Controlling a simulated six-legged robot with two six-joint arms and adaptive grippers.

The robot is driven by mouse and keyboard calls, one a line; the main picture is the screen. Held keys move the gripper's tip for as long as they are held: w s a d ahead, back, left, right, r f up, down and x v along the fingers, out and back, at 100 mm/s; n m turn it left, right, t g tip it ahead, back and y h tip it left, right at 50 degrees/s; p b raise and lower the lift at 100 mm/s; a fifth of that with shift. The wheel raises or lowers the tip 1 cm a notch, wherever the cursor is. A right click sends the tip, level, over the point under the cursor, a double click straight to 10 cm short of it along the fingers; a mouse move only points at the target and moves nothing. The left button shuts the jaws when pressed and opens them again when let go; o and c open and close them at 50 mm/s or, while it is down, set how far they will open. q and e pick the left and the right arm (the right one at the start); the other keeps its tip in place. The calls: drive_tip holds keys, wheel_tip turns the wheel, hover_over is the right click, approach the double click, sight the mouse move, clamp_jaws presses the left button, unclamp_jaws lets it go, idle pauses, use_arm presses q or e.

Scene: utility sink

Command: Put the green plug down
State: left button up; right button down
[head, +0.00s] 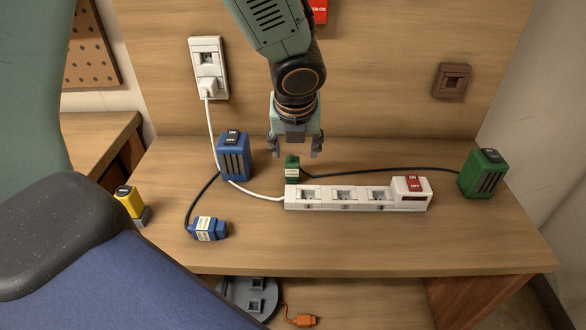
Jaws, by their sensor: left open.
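The green plug (291,169) stands on the wooden tabletop, just behind the left end of the white power strip (330,198). It carries a pale label, and its dark cord runs right to a green box (483,173) with a black switch. My left gripper (296,148) hangs above the green plug with its fingers spread, and nothing is between them. A small gap shows between the fingertips and the plug. My right gripper is not in view.
A blue box (234,156) and a blue plug (208,229) are on the left of the tabletop. A yellow switch block (131,203) is near the left edge. A white wall outlet (208,70) holds the strip's plug. The front right of the tabletop (440,240) is clear.

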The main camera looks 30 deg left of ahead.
sight(291, 161)
use_arm(q)
drive_tip(key=shift+w+a+f+b, duration=0.1)
drive_tip(key=shift+a+f+b, duration=0.2)
drive_tip(key=shift+f, duration=0.2)
drive_tip(key=shift+w+a+f+b, duration=0.1)
drive_tip(key=shift+a+f+b, duration=0.2)
drive_tip(key=shift+f, duration=0.2)
drive_tip(key=shift+w+d+f+b, duration=0.1)
drive_tip(key=shift+w+f+b, duration=0.35)
drive_tip(key=shift+f, duration=0.25)
drive_tip(key=b+x, duration=0.2)
drive_tip(key=x, duration=0.1)
drive_tip(key=shift+s+a+f, duration=0.1)
drive_tip(key=shift+a+f, duration=0.1)
drive_tip(key=shift+a, duration=0.15)
drive_tip(key=shift+w+a+f, duration=0.15)
drive_tip(key=shift+w+f, duration=0.15)
drive_tip(key=shift+f, duration=0.1)
drive_tip(key=shift+r, duration=0.1)
drive_tip(key=shift+c, duration=0.7)
drive_tip(key=shift+s, duration=0.15)
drive_tip(key=c, duration=0.8)
clamp_jaws()
